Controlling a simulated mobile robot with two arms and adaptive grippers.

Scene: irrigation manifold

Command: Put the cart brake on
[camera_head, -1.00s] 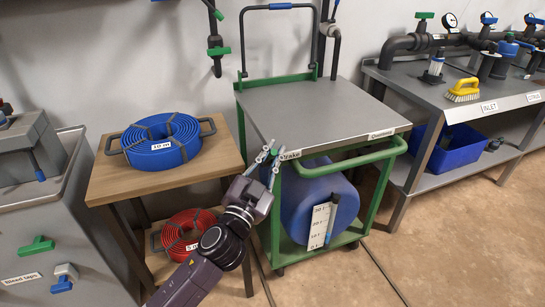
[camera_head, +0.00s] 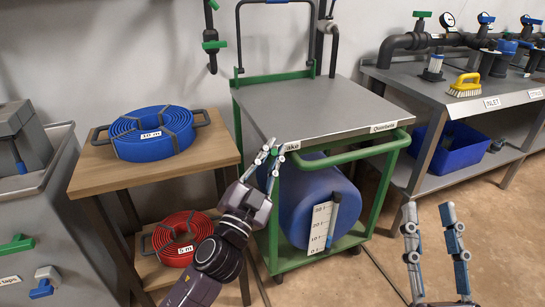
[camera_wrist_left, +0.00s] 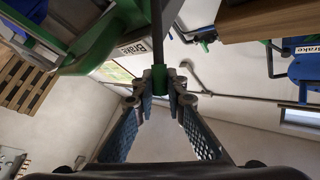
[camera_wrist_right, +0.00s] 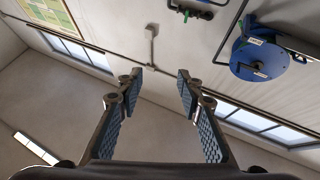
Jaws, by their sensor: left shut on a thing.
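The cart (camera_head: 325,108) has a grey top and a green frame. A "Brake" label (camera_head: 290,147) sits at its front left corner, partly covered by my left gripper (camera_head: 272,150). In the left wrist view, the left gripper (camera_wrist_left: 160,88) is shut on the brake lever, a dark rod (camera_wrist_left: 157,40) with a green piece (camera_wrist_left: 158,77) between the fingertips. The "Brake" label also shows there (camera_wrist_left: 134,48). The lever is mostly hidden in the head view. My right gripper (camera_head: 428,212) is open and empty, right of the cart; it also shows in its wrist view (camera_wrist_right: 160,78).
A wooden table (camera_head: 85,177) with a blue hose coil (camera_head: 155,133) and a red hose coil (camera_head: 178,242) is at left. A pipe bench (camera_head: 425,95) stands at right. Floor right of the cart is clear.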

